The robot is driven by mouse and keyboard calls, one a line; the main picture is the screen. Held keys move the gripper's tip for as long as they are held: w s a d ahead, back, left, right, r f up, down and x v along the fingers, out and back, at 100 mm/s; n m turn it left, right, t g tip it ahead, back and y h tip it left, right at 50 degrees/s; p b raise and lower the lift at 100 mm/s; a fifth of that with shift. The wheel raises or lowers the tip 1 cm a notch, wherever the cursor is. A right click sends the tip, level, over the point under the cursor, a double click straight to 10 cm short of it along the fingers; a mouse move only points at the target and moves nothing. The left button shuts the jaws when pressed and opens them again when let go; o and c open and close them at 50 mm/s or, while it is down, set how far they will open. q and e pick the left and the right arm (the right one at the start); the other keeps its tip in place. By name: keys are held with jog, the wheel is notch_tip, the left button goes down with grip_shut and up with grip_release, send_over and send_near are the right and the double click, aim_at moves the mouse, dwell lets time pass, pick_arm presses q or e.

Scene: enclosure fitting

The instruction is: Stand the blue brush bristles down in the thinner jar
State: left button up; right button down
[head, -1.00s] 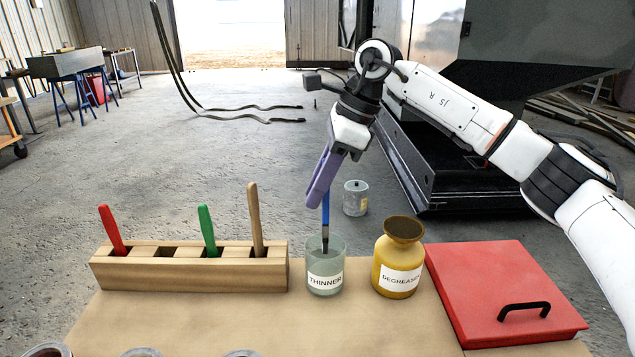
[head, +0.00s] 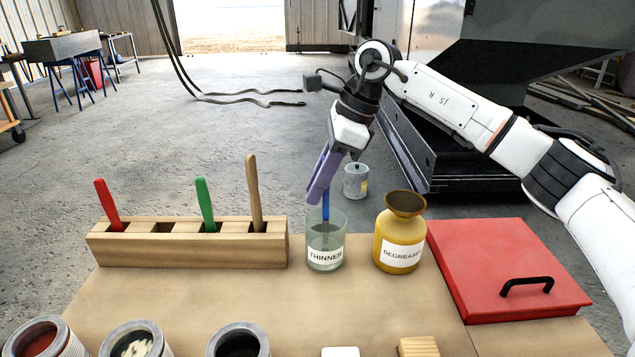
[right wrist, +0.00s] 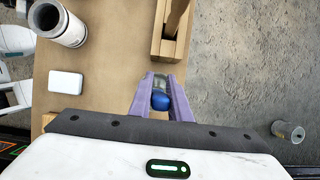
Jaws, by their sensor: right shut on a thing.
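The thinner jar (head: 325,248) is a clear glass labelled THINNER on the bench. The blue brush (head: 326,207) stands roughly upright with its lower part inside the jar's mouth; its bristles are hard to make out through the glass. My right gripper (head: 321,190) is shut on the brush's handle just above the jar rim. In the right wrist view the blue handle end (right wrist: 160,101) sits between the purple fingers, with the jar partly hidden below it.
The yellow degreaser jar (head: 399,240) stands close right of the thinner jar. A wooden brush rack (head: 187,252) with red, green and wooden-handled brushes stands left. A red lidded box (head: 500,260) is at right. Several open cans line the front.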

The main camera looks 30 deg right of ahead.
jog(key=c, duration=1.6)
grip_release()
jog(key=shift+o, duration=0.2)
jog(key=p+v, duration=0.1)
jog(key=v, duration=0.9)
jog(key=shift+r, duration=0.15)
